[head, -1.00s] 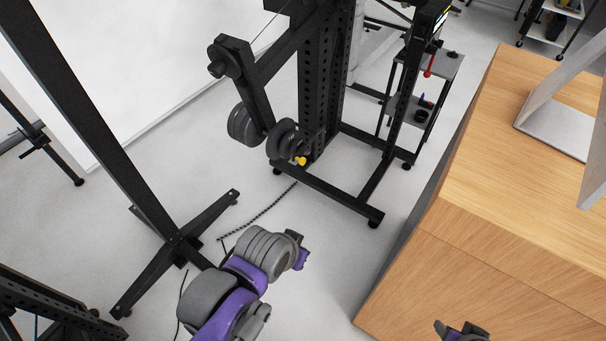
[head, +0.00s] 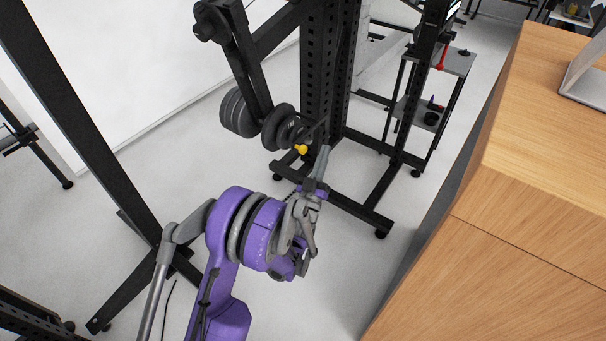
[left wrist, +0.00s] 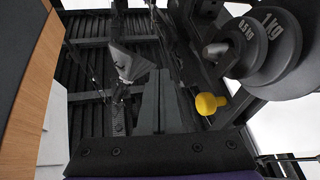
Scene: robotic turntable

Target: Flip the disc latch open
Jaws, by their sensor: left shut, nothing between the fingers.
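A small yellow knob (head: 301,150) sits at the end of the weight discs (head: 278,126) on the black rack; I take it as part of the disc latch. In the left wrist view the yellow knob (left wrist: 209,103) is right of centre, below the discs (left wrist: 268,48) marked in kg. My left gripper (head: 323,154) is shut and empty. Its fingers point up toward the rack, just right of the knob in the head view. In the left wrist view the shut fingers (left wrist: 160,78) are left of the knob, with a gap in the picture. My right gripper is not in view.
The black perforated upright (head: 322,70) stands just behind the discs. A wooden cabinet (head: 530,165) fills the right side. A small shelf cart (head: 413,113) stands behind. Grey floor (head: 330,275) is open between my left arm and the cabinet.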

